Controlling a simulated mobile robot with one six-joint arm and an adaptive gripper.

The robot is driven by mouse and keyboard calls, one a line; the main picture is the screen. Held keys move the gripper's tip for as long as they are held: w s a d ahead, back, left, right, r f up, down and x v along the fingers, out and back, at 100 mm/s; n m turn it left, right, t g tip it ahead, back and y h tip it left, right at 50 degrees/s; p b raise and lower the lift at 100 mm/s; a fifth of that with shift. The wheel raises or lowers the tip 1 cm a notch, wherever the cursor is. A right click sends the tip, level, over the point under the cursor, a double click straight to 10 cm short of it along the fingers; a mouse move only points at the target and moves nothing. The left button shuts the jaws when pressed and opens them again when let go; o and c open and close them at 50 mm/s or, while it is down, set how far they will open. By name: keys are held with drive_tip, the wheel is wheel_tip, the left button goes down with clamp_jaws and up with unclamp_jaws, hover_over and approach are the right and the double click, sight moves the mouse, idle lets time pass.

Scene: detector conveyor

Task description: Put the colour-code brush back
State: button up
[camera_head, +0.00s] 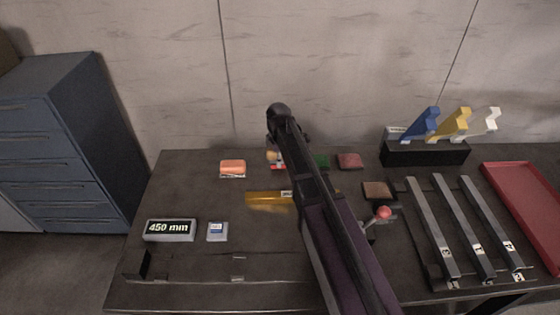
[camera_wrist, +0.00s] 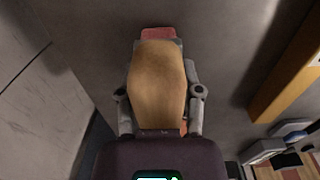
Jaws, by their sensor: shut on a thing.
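My gripper (camera_wrist: 160,66) is shut on a tan wooden-looking piece, which I take to be the brush (camera_wrist: 158,85), with one finger on each side of it. A red patch (camera_wrist: 160,33) shows just beyond its far end; I cannot tell whether it is part of the brush. In the head view, a small tan part of the brush (camera_head: 272,156) shows left of my arm, with red and white below it. My arm hides most of the gripper there. I cannot tell whether the brush touches the table.
Near it are an orange block (camera_head: 232,166), a green block (camera_head: 321,161), a dull red block (camera_head: 349,161) and a yellow bar (camera_head: 268,198). A red-knobbed lever (camera_head: 383,212), metal bars (camera_head: 434,230), a black holder (camera_head: 425,153) and a red tray (camera_head: 525,200) stand right. A 450 mm display (camera_head: 170,230) stands front left.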

drive_tip(key=shift+f, duration=0.15)
drive_tip(key=o, duration=1)
drive_tip(key=shift+r, duration=0.2)
wheel_tip(320, 180, up, 12)
drive_tip(key=p, duration=1.2)
idle(0.4)
